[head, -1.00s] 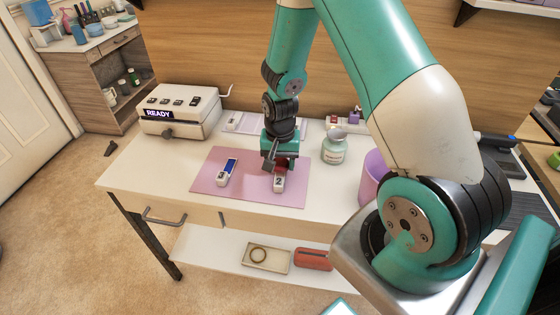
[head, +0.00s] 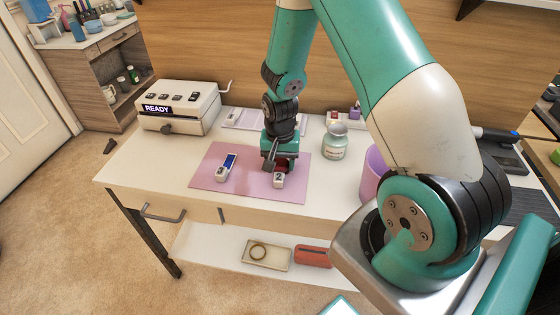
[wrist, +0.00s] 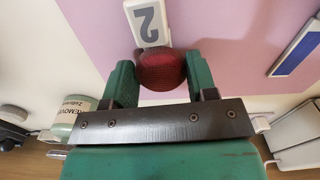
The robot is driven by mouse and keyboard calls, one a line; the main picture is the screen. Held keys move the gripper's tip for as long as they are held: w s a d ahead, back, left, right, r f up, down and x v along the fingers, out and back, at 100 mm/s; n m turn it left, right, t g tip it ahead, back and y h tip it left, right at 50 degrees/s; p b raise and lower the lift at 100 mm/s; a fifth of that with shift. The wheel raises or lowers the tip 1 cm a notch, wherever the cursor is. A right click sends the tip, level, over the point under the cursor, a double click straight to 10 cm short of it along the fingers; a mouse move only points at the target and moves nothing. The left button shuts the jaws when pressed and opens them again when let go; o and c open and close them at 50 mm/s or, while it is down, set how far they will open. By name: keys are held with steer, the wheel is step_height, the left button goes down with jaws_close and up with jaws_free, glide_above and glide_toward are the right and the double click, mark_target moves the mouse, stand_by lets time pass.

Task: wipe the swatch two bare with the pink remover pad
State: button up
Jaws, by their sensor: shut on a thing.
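Swatch two (head: 279,181) is a white block marked 2, lying on the pink mat (head: 240,193). Its numbered end also shows in the wrist view (wrist: 147,22). My gripper (head: 277,166) points down over the swatch's far part. In the wrist view my gripper (wrist: 160,82) is shut on a dark red, round pad (wrist: 161,71), which I take for the remover pad. The pad overlaps the swatch beyond the number and hides its coloured face, so I cannot tell how much colour is on it.
Another swatch with a blue face (head: 227,167) lies left on the mat. A white machine reading READY (head: 178,110) stands at the back left. The table's front left is clear.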

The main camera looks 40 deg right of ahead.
steer(key=shift+w+d+r, duration=0.1)
steer(key=shift+w+d, duration=0.35)
steer(key=shift+w, duration=0.05)
steer(key=shift+s+a, duration=0.45)
steer(key=shift+s, duration=0.05)
steer(key=shift+w+d+f, duration=0.2)
steer(key=shift+w+d, duration=0.25)
steer(key=shift+w, duration=0.05)
steer(key=shift+s+a+r+p, duration=0.1)
steer(key=shift+s+a+p, duration=0.3)
steer(key=shift+s+a, duration=0.1)
steer(key=shift+w+d+r, duration=0.1)
steer(key=shift+w+d, duration=0.4)
steer(key=shift+s+a, duration=0.45)
steer(key=shift+w+d+f, duration=0.2)
steer(key=shift+w+d, duration=0.25)
steer(key=shift+s+a+r+p, duration=0.1)
steer(key=shift+s+a+p, duration=0.3)
steer(key=shift+s+a, duration=0.05)
steer(key=shift+w+d+r, duration=0.1)
steer(key=shift+w+d, duration=0.4)
step_height(320, 180, up, 6)
steer(key=p, duration=0.5)
